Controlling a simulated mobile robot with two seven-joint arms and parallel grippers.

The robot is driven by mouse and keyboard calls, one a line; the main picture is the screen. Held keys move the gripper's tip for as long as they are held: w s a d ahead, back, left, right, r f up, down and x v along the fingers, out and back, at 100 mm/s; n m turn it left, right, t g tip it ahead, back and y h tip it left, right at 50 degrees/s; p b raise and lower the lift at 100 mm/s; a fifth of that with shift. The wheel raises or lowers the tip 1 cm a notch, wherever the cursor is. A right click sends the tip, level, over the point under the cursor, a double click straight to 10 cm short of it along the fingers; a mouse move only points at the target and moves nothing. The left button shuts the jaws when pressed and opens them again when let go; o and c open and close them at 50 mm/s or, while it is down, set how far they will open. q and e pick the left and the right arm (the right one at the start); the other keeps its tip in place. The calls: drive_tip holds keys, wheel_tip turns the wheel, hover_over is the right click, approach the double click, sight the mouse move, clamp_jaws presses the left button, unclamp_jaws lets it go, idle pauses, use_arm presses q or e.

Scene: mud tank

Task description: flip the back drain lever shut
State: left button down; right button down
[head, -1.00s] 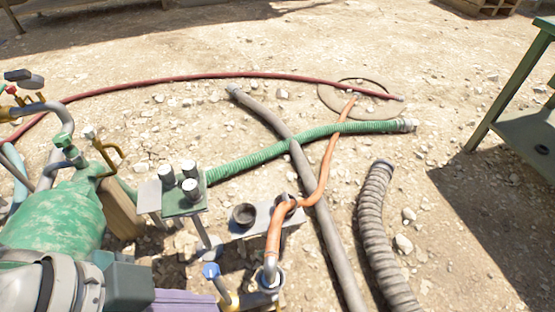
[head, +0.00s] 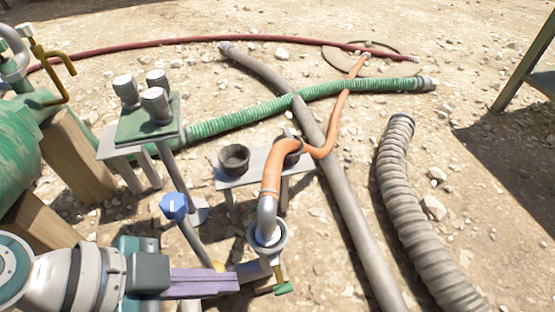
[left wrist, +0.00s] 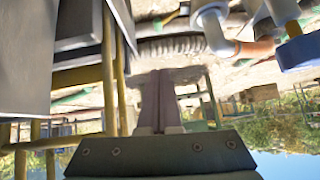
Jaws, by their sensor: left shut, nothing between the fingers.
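My left gripper (head: 238,280) reaches in from the lower left with its purple fingers closed together and empty. Its shut fingers also show in the left wrist view (left wrist: 160,78). Just right of the fingertips, a small lever with a green end (head: 284,288) and a yellowish stem hangs low beside the grey pipe fitting (head: 266,238). Fingertips and lever look apart, but their depth is hard to judge. A yellow-handled lever (head: 55,70) stands at the upper left by the green tank (head: 18,150). I cannot tell for sure which is the back drain lever. My right gripper is out of view.
A blue knob (head: 174,206) stands on a post above my left fingers. An orange hose (head: 272,170) rises from the fitting. A small stand carries grey cylinders (head: 155,104). A ribbed grey hose (head: 405,200) lies on open dirt at the right.

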use_arm(q)
drive_tip(key=shift+f, duration=0.2)
drive_tip(key=b, duration=0.7)
hover_over(290, 287)
drive_tip(key=s+a, duration=0.1)
drive_tip(key=a, duration=0.2)
wheel_tip(290, 287, down, 8)
drive_tip(key=shift+d+f+b, duration=0.2)
drive_tip(key=shift+f+b, duration=0.8)
drive_tip(key=shift+b, duration=0.05)
drive_tip(key=shift+a+f+b, duration=0.15)
drive_tip(key=shift+f+b, duration=0.3)
drive_tip(key=shift+f, duration=0.05)
